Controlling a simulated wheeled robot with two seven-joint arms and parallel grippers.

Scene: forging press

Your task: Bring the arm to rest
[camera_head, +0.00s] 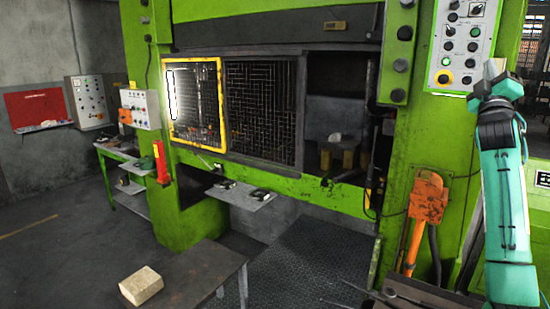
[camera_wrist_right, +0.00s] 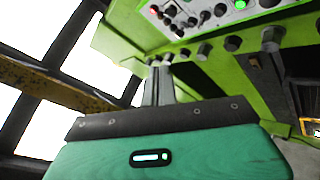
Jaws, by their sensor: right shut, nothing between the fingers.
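My right arm, teal and black, rises along the right side of the head view. Its gripper (camera_head: 493,70) is raised at the top, in front of the green press frame and beside the control panel (camera_head: 462,45). In the right wrist view the two grey fingers (camera_wrist_right: 158,86) stand together, shut with nothing between them. Below the press panel's buttons they point toward the green frame; I cannot tell the exact gap. My left gripper does not show.
The green press (camera_head: 285,170) fills the middle, with a yellow-framed mesh guard (camera_head: 222,100) and an open bay at right. An orange device (camera_head: 427,197) hangs near my right arm. A tan block (camera_head: 141,286) lies on a dark table (camera_head: 205,275) at front left.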

